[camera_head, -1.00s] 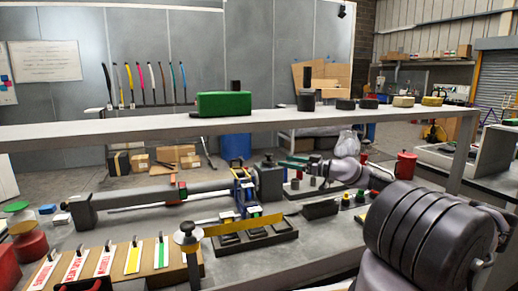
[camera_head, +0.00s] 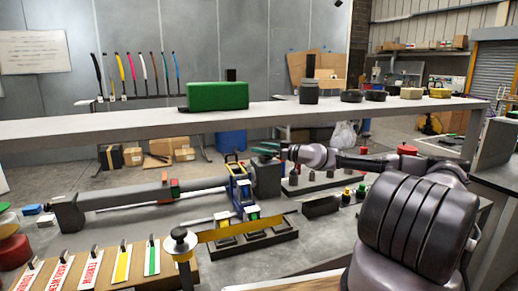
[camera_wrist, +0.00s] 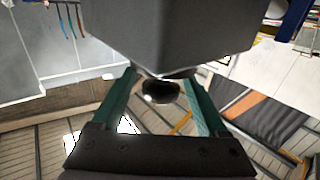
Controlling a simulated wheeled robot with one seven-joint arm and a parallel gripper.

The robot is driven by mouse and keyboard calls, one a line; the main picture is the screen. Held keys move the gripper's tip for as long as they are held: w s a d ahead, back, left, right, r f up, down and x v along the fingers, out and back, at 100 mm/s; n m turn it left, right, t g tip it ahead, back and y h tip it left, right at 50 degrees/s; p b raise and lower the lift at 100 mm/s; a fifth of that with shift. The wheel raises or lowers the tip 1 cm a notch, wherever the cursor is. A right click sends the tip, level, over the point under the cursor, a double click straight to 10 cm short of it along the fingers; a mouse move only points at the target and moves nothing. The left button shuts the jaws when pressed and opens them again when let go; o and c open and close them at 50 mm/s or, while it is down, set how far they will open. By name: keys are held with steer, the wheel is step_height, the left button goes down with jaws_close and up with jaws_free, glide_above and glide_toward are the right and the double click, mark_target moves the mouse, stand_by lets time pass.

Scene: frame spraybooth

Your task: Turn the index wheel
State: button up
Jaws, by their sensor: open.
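No part carries a readable label as the index wheel. A dark grey block (camera_head: 265,179) stands on the bench at the right end of a long grey tube. In the wrist view a large grey block (camera_wrist: 165,35), probably the same one, fills the top middle. A dark shiny round knob (camera_wrist: 160,91) shows at its lower edge. My gripper (camera_head: 266,149) has green fingers and is at the upper part of the block. In the wrist view its open fingers lie on either side of the knob; I cannot tell whether they touch it.
The long grey tube (camera_head: 130,201) lies along the bench. A blue and yellow stand (camera_head: 239,188) is just left of the block. A shelf (camera_head: 120,124) with a green box (camera_head: 217,96) runs above. A yellow strip (camera_head: 228,232) and label cards (camera_head: 90,268) are in front.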

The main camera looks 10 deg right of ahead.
steer(key=shift+x, duration=0.8)
jaws_close()
steer(key=shift+s+a+n+g+y, duration=0.1)
steer(key=shift+a+n+g+y, duration=0.2)
steer(key=shift+g+y, duration=0.15)
steer(key=shift+d+g, duration=0.15)
steer(key=shift+g, duration=0.1)
jaws_free()
steer(key=shift+s+d, duration=0.1)
steer(key=shift+d, duration=0.1)
